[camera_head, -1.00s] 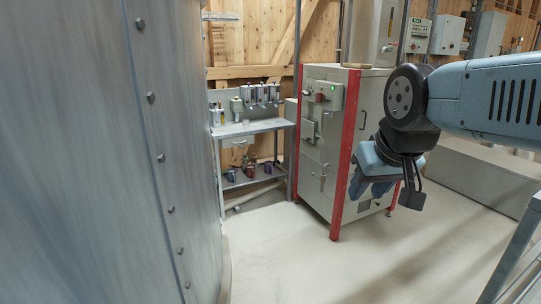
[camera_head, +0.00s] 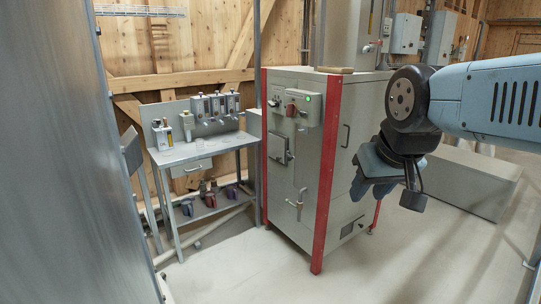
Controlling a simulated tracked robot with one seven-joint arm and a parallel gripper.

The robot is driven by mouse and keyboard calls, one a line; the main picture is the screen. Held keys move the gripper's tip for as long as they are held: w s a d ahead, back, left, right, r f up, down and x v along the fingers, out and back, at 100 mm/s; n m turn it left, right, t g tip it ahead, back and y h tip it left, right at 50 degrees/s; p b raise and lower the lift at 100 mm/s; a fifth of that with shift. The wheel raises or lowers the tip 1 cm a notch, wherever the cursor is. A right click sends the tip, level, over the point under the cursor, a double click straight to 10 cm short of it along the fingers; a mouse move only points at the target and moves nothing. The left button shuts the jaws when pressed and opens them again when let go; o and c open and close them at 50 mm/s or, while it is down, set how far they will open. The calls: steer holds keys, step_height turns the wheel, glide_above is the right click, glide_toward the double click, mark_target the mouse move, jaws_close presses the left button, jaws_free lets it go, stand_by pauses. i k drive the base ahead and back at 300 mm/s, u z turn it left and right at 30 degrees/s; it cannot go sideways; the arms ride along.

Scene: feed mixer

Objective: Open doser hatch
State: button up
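A grey cabinet (camera_head: 346,175) with red corner posts stands in the middle of the view. Its left face carries a control box (camera_head: 297,107) with a red switch and a green light. Below that is a small square hatch-like door (camera_head: 278,147) that looks closed, and lower down a lever or tap (camera_head: 299,202). I cannot tell for sure which of these belongs to the doser hatch. My gripper (camera_head: 362,187) hangs at the right, in front of the cabinet's right face in the picture, pointing down-left. It seems empty, and its finger gap is not clear.
A metal workbench (camera_head: 205,149) with dispensers, bottles and a lower shelf stands left of the cabinet. A large grey metal wall (camera_head: 70,170) fills the left edge. A long low grey box (camera_head: 470,180) lies at the right. The pale floor (camera_head: 300,285) in front is clear.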

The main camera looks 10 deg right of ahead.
mark_target(363, 112)
steer(key=z, duration=0.15)
steer(key=i, duration=1.95)
steer(key=z, duration=0.15)
